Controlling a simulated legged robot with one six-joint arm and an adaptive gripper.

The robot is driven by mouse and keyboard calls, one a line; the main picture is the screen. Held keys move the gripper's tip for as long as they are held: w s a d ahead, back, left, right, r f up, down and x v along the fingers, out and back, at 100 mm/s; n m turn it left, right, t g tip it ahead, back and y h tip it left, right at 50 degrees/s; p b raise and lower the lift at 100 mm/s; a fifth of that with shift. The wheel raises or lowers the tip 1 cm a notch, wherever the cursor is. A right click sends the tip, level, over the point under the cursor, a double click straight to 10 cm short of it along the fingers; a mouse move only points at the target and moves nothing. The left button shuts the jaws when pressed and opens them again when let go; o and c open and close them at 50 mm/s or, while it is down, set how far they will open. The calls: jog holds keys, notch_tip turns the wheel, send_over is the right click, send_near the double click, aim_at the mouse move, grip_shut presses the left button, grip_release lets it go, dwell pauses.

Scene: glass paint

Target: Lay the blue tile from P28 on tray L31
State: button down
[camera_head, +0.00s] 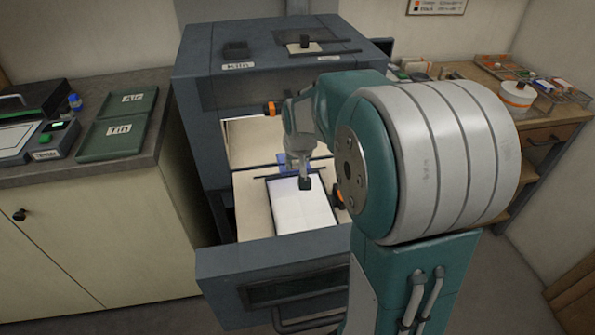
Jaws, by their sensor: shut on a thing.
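My gripper (304,183) hangs over the pulled-out kiln drawer and is shut on a small blue tile. The blue tile (283,160) shows as a patch behind and beside my gripper's fingers, and the rest of it is hidden by them. A white rectangular slab (303,213) with a dark edge lies in the drawer just in front of and below the fingertips. I cannot tell whether the tile touches it. No L31 or P28 label can be read.
The kiln (205,110) stands open, its front (225,280) pulled forward. On the left counter are two green trays (110,138), labelled Air and Tin, a blue bottle (75,102) and a device. A wooden bench (550,118) at right holds a white pot (517,97) and racks.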

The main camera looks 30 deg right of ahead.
aim_at(298, 196)
jog(key=f, duration=0.2)
jog(key=shift+s+f, duration=0.35)
jog(key=shift+f, duration=0.05)
jog(key=shift+d+f, duration=0.2)
jog(key=shift+f, duration=0.3)
jog(key=f, duration=0.2)
jog(key=shift+d+f, duration=0.2)
jog(key=shift+f, duration=0.1)
jog(key=shift+a+f, duration=0.15)
jog(key=shift+f, duration=0.5)
jog(key=shift+a+f, duration=0.15)
jog(key=shift+f, duration=0.5)
jog(key=shift+d+f, duration=0.15)
jog(key=shift+f, duration=0.05)
jog(key=shift+s, duration=0.15)
jog(key=shift+c, duration=2.1)
grip_release()
